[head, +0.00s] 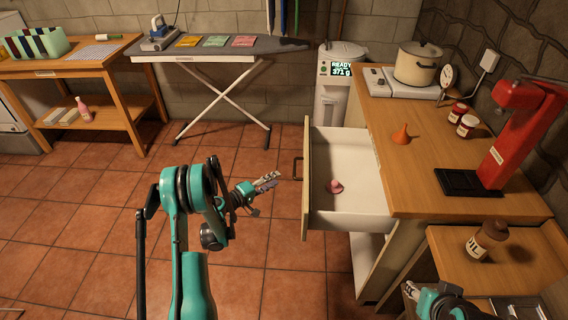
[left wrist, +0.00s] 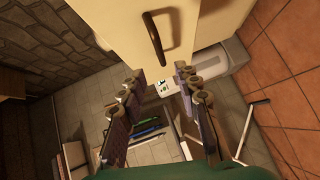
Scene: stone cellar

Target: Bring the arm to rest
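My left arm, teal and black, reaches up from the bottom of the head view. Its gripper (head: 268,180) hangs in free air just left of the open drawer (head: 304,205), apart from the drawer's handle (head: 297,167). In the left wrist view the two fingers (left wrist: 158,80) stand apart with nothing between them. The drawer's front and dark handle (left wrist: 154,36) show beyond the fingertips. My right gripper (head: 412,290) shows only in part at the bottom right of the head view, by the low side table; its opening cannot be made out.
A small pink object (head: 334,187) lies in the drawer. The wooden counter (head: 400,180) holds an orange funnel (head: 401,135), a red press (head: 515,130), jars and a pot (head: 417,65). A brown bottle (head: 487,240) stands on the side table. The tiled floor left of the drawer is clear.

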